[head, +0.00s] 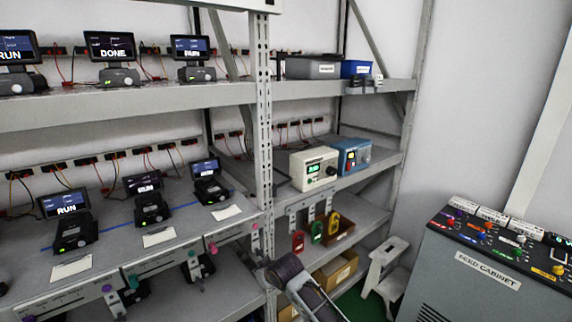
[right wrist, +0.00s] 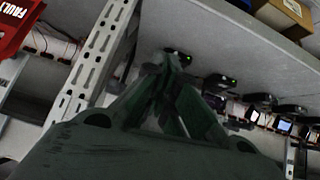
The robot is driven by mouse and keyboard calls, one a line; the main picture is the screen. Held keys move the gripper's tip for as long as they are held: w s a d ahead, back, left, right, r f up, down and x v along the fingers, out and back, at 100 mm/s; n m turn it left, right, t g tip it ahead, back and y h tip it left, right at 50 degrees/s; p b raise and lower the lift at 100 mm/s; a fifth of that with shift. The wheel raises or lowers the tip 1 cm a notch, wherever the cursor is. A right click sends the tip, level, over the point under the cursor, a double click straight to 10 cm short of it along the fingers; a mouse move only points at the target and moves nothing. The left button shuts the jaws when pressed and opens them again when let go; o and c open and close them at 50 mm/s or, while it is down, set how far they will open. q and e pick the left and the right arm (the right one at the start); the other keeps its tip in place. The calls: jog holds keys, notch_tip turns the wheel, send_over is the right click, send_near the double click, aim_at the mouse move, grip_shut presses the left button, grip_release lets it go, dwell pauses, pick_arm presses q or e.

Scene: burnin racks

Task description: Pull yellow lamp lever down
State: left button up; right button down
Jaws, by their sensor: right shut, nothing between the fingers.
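The feed cabinet (head: 490,278) stands at the right of the head view, with rows of small coloured controls on its sloped top. A yellow-orange control (head: 557,270) sits at its right front, partly near the picture edge. I cannot tell from this view whether it is the yellow lamp lever or which way it points. My right gripper (right wrist: 172,65) is shut and empty in the right wrist view, in front of grey rack shelving and touching nothing that I can make out. One of my arms shows at the bottom middle of the head view. My left gripper is not in view.
Grey racks with several small screens (head: 112,45) fill the left and middle. A white instrument (head: 313,168) and a blue one (head: 351,156) stand on the middle shelf. A grey step stool (head: 385,270) stands left of the cabinet. A red bin (right wrist: 14,28) shows in the wrist view.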

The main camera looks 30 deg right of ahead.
jog(key=w+d+r+t, duration=0.1)
jog(key=w+r+t, duration=0.15)
jog(key=r, duration=1.25)
jog(key=w+d+r+t+p, duration=0.15)
jog(key=w+r, duration=0.25)
jog(key=r, duration=1.1)
jog(key=w+d+r+t, duration=0.2)
jog(key=w+r+t, duration=0.1)
jog(key=r, duration=1.2)
jog(key=s+d+r+t+y, duration=0.1)
jog(key=s+d+r+t, duration=0.1)
jog(key=r, duration=0.9)
jog(key=s+d+r+t, duration=0.2)
jog(key=s+r, duration=0.1)
jog(key=r, duration=0.8)
jog(key=s+d+r+t, duration=0.2)
jog(key=s+r, duration=0.4)
jog(key=r, duration=0.4)
jog(key=s+d+r+t, duration=0.2)
jog(key=s+r, duration=0.4)
jog(key=r, duration=0.5)
jog(key=shift+d+m, duration=0.4)
jog(key=shift+w, duration=0.15)
